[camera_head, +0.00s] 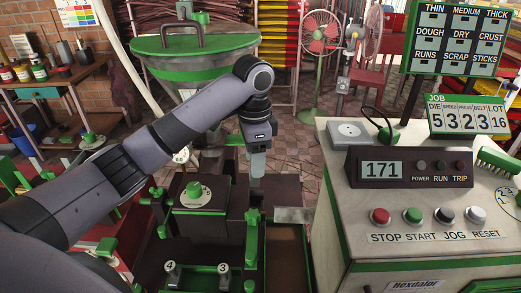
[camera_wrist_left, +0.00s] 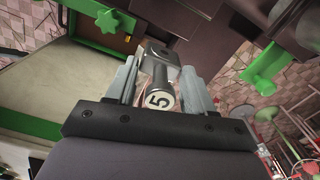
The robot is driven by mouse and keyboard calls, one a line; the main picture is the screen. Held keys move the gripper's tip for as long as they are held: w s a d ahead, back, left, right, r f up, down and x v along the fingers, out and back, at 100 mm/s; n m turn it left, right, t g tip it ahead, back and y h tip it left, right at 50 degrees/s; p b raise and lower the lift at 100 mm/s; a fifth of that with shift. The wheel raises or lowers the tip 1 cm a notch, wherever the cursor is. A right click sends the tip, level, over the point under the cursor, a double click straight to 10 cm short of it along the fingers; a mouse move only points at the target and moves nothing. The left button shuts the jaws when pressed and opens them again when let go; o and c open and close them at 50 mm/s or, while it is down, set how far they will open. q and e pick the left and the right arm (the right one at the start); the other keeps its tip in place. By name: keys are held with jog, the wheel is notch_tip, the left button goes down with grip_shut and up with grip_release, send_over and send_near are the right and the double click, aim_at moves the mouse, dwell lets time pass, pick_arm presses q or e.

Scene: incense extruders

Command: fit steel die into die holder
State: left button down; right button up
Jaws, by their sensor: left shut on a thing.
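My left gripper (camera_head: 257,172) points down over the dark machine in the middle of the head view. In the left wrist view, its fingers (camera_wrist_left: 158,80) are shut on a steel die (camera_wrist_left: 165,58) with a round white end marked 5 (camera_wrist_left: 160,99). The die is mostly hidden by the gripper in the head view. I cannot clearly tell the die holder's opening. Dies marked 4 (camera_head: 171,267) and 3 (camera_head: 223,268) stand in a rack at the front. My right gripper is out of view.
A control console (camera_head: 410,215) stands close on the right, its display reading 171. The job board (camera_head: 466,115) shows 5 under DIE. A green knob on a round dial (camera_head: 194,190) and a green upright (camera_head: 252,240) rise near my left gripper. A large green-rimmed hopper (camera_head: 195,58) stands behind.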

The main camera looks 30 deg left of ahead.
pick_arm(q)
jog(key=shift+s+f, duration=0.2)
jog(key=shift+f, duration=0.45)
notch_tip(320, 180, down, 3)
jog(key=shift+r, duration=0.1)
jog(key=shift+f+b, duration=0.7)
jog(key=shift+b, duration=0.5)
jog(key=shift+f+b, duration=0.2)
jog(key=shift+b, duration=0.1)
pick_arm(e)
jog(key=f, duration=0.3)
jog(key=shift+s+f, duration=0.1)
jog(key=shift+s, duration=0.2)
pick_arm(q)
jog(key=shift+r, duration=0.15)
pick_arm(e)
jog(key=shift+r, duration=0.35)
pick_arm(q)
jog(key=shift+p, duration=0.6)
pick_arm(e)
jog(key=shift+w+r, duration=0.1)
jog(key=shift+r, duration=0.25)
pick_arm(q)
jog(key=shift+p, duration=0.9)
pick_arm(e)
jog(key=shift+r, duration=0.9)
